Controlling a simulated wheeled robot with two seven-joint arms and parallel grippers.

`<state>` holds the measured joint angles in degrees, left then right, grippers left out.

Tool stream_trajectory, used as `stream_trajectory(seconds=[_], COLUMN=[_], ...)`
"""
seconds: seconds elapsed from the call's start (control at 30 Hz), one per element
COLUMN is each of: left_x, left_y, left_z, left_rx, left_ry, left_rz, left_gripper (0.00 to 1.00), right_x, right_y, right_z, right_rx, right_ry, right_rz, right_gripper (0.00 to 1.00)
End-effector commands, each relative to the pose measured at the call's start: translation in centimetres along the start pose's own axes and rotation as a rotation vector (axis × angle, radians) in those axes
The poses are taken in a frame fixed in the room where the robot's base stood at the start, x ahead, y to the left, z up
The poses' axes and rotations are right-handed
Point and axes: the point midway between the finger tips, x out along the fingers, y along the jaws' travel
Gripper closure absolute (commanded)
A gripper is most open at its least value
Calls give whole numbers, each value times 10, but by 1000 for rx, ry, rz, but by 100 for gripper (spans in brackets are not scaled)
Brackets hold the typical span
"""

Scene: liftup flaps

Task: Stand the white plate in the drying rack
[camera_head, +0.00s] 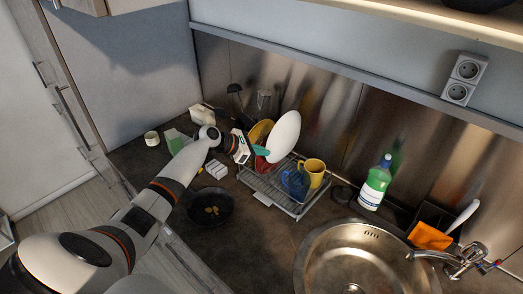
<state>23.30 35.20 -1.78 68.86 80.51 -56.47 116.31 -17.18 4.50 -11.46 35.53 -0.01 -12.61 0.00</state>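The white plate (284,136) is tilted up on edge over the back part of the drying rack (277,199). My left gripper (261,150) reaches in from the left, and its teal fingertips meet the plate's left edge. It looks shut on that edge, though the plate hides part of the grip. I cannot tell whether the plate's lower edge touches the rack. A yellow plate (260,131) and a red dish (263,166) show behind and below the gripper. My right gripper is not in view.
A yellow mug (313,172) and a blue mug (295,183) stand in the rack's right part. A black pan (210,208) lies in front left. A green bottle (375,184) and the sink (362,262) are to the right. White boxes (216,168) sit left of the rack.

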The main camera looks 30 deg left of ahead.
Motion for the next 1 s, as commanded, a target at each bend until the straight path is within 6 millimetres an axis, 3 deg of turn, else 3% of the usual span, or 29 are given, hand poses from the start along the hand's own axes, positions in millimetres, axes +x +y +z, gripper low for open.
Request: stream_trajectory(seconds=[1.0], left_x=[13], left_y=[1], left_z=[21], left_rx=[0], left_ry=[3], left_rz=[-2], left_gripper=[100], right_x=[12], right_y=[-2], right_z=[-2], right_rx=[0], right_ry=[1], right_rz=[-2], right_gripper=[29])
